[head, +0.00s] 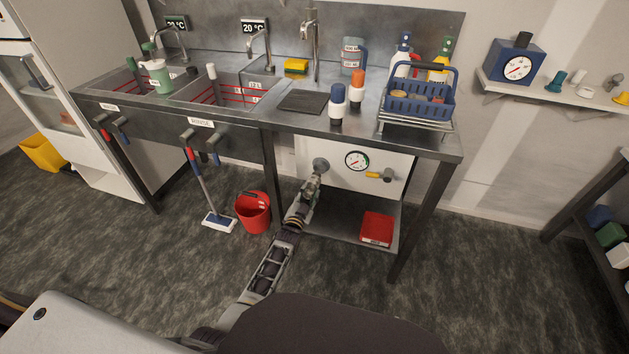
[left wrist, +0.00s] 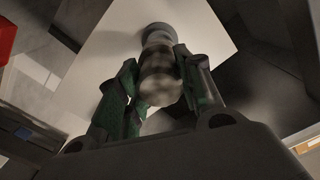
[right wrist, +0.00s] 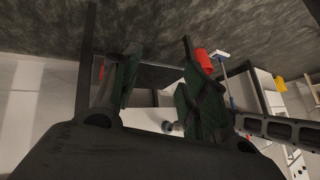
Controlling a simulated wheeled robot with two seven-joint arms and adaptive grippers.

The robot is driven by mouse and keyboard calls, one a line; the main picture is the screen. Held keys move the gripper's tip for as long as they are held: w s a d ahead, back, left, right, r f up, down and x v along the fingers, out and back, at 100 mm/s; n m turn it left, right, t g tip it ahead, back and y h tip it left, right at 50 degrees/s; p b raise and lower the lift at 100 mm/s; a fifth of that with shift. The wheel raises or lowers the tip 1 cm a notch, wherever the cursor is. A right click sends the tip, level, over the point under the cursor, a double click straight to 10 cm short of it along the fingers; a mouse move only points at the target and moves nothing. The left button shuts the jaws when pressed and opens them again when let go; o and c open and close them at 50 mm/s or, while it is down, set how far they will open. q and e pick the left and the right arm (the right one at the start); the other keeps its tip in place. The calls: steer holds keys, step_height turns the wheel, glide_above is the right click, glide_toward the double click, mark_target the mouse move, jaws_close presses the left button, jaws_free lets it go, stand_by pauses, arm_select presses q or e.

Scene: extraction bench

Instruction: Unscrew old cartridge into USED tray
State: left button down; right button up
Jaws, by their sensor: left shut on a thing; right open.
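A grey round cartridge (left wrist: 160,82), blurred in the left wrist view, sits between the fingers of my left gripper (head: 312,183). The gripper is shut on it. Its far end meets a grey round fitting (head: 321,164) on the white panel (head: 384,150) under the bench; I cannot tell whether the two are still joined. A red tray (head: 377,227) with a pale label, too small to read, lies on the lower shelf, right of my left gripper. My right gripper (right wrist: 155,75) shows only in the right wrist view, open and empty.
The panel carries a gauge (head: 357,160) and a yellow-handled valve (head: 378,175). A blue-capped bottle (head: 338,105) and an orange-capped one (head: 357,90) stand on the bench above, near a blue basket (head: 418,104). A red bucket (head: 253,212) stands on the floor left of my arm.

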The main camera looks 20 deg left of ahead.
arm_select(q)
steer(key=s+r, duration=1.2)
steer(key=r, duration=0.2)
steer(key=shift+a+y, duration=0.2)
steer(key=shift+y, duration=0.1)
arm_select(e)
steer(key=s+d+f+g+h, duration=0.2)
steer(key=d+f, duration=0.2)
steer(key=f, duration=0.7)
steer(key=s+d+f+g+h, duration=0.2)
steer(key=d+f, duration=0.2)
steer(key=f, duration=0.6)
steer(key=shift+d+f+n, duration=0.3)
steer(key=shift+f+n, duration=0.05)
steer(key=shift+n, duration=0.05)
